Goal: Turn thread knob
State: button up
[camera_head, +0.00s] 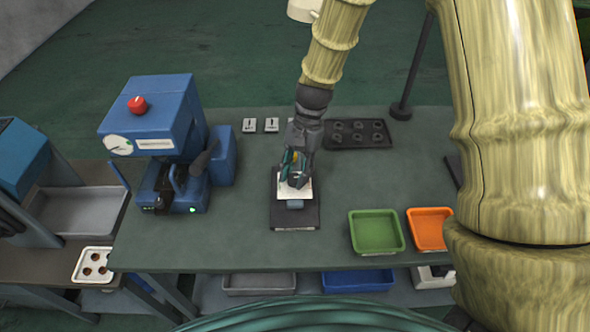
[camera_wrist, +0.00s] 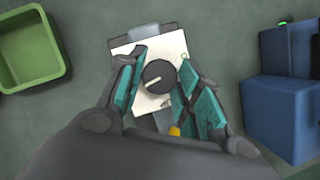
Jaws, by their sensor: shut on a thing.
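The thread knob (camera_wrist: 158,76) is a round dark dial with a light pointer line, in the middle of a white plate (camera_wrist: 150,47). My gripper (camera_wrist: 161,63) is shut on the knob, one teal finger on each side of it in the wrist view. In the head view my gripper (camera_head: 296,172) comes down onto the white plate (camera_head: 286,188), which lies on a dark base (camera_head: 295,218) in the middle of the table. The knob is hidden behind the fingers there.
A blue machine (camera_head: 152,120) with a red button stands left on the green table (camera_head: 245,238). A green bin (camera_head: 376,232) and an orange bin (camera_head: 430,229) stand to the right. A dark tray (camera_head: 358,134) and two small light plates (camera_head: 271,125) lie behind.

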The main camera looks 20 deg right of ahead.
jog(key=m, duration=0.2)
jog(key=m+t+y+p, duration=0.1)
jog(key=m, duration=0.1)
jog(key=shift+s+t, duration=0.15)
jog(key=shift+t, duration=0.15)
jog(key=shift+m+t, duration=0.8)
jog(key=shift+m, duration=1.3)
jog(key=o, duration=1)
jog(key=shift+d+r, duration=0.1)
jog(key=v, duration=1.1)
jog(key=shift+d+r, duration=0.25)
jog(key=shift+r, duration=0.05)
jog(key=shift+s, duration=0.15)
